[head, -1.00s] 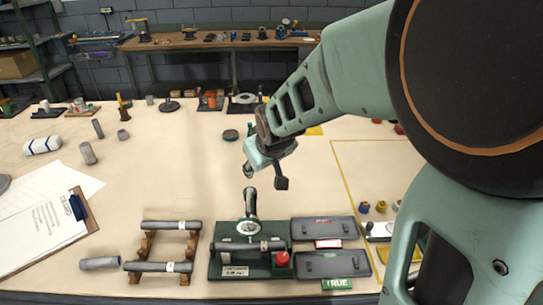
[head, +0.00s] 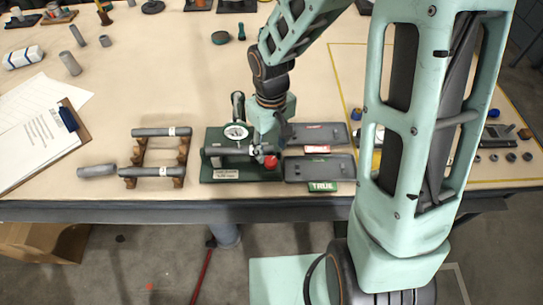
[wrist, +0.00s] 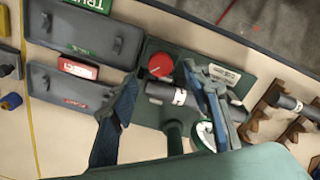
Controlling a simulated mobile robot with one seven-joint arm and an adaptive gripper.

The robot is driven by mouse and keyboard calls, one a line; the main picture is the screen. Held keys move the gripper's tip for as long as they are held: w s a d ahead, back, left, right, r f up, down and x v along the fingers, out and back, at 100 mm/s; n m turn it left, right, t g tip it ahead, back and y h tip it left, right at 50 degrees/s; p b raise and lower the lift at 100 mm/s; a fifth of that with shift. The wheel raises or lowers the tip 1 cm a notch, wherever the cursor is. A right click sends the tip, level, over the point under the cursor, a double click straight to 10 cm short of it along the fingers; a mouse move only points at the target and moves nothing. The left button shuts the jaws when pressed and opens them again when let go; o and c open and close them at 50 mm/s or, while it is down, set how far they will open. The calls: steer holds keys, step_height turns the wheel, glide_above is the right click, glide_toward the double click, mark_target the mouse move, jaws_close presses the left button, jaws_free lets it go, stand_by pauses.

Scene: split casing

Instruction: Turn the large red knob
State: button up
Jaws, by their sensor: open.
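The large red knob (head: 270,161) sits at the right end of the green gauge fixture (head: 216,174), near its front. The wrist view shows the knob (wrist: 161,65) as a round red disc with a pale mark. My gripper (wrist: 160,85) is open, with one finger on each side of the knob in that view. Neither finger visibly touches it. In the head view my gripper hangs right over the knob's end of the fixture, its fingertips partly hidden. A dark cylinder (wrist: 160,89) lies across the fixture beside the knob.
Two grey trays, one with a red label (head: 317,149) and one with a green TRUE label (head: 323,186), stand close right of the fixture. A wooden rack (head: 137,152) holding dark cylinders stands left. The table's front edge is near.

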mark_target(271, 161)
steer(key=shift+f, duration=2.75)
steer(key=shift+c, duration=0.2)
steer(key=c, duration=1.1)
steer(key=shift+b, duration=0.35)
steer(key=m+b, duration=0.2)
steer(key=shift+f+m, duration=0.15)
steer(key=shift+m, duration=0.25)
steer(key=m+b, duration=0.2)
steer(key=m, duration=0.2)
steer(key=shift+a+m, duration=0.1)
steer(key=shift+m, duration=0.3)
steer(key=shift+r, duration=0.2)
